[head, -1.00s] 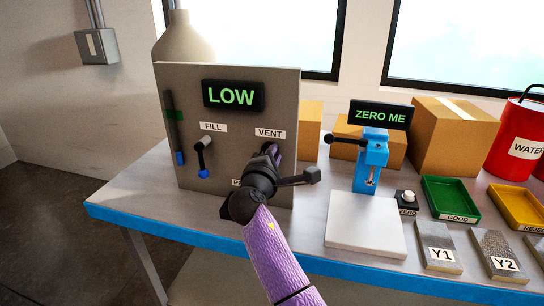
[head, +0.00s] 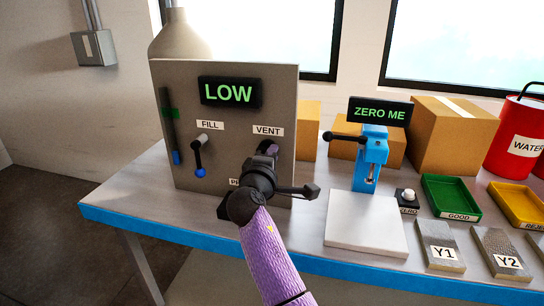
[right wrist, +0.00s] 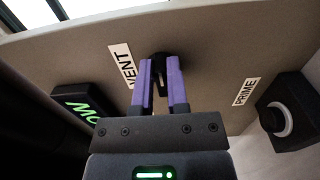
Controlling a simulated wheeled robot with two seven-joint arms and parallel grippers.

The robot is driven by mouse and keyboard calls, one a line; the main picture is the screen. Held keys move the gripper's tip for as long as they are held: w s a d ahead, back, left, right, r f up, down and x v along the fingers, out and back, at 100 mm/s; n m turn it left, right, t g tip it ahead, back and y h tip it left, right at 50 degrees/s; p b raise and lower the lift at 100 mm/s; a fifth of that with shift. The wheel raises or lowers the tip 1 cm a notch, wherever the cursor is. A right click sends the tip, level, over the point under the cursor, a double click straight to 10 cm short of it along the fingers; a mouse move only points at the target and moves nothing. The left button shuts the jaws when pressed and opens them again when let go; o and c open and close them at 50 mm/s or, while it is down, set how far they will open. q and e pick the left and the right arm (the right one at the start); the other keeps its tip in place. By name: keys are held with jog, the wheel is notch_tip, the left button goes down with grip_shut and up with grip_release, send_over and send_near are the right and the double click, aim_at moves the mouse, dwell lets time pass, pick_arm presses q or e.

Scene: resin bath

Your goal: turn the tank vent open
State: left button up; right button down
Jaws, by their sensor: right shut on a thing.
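The tank panel (head: 225,130) is a grey upright board with a VENT label (head: 268,131) at its upper right; the label also shows in the right wrist view (right wrist: 122,66). My right gripper (head: 268,150) is at the panel just below that label. In the right wrist view its purple fingers (right wrist: 162,82) are shut on the black vent handle (right wrist: 159,62). In the head view the gripper hides most of the handle, so its exact angle is hard to tell. My left gripper is not in view.
A display (head: 229,93) reads LOW. In the right wrist view a dark block (right wrist: 290,110) with a pale ring sits by the PRIME label (right wrist: 245,91). A blue gauge stand (head: 370,160) stands right of the panel.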

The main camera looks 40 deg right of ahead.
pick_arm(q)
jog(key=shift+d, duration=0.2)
pick_arm(e)
jog(key=shift+f, duration=0.1)
jog(key=c, duration=0.6)
grip_release()
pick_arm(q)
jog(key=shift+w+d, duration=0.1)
pick_arm(e)
jog(key=shift+a, duration=0.1)
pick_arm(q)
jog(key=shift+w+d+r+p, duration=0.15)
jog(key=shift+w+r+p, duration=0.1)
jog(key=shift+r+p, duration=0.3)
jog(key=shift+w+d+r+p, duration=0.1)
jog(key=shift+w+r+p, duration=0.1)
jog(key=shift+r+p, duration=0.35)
pick_arm(e)
jog(key=v, duration=0.9)
jog(key=shift+s+a, duration=0.25)
jog(key=shift+s, duration=0.05)
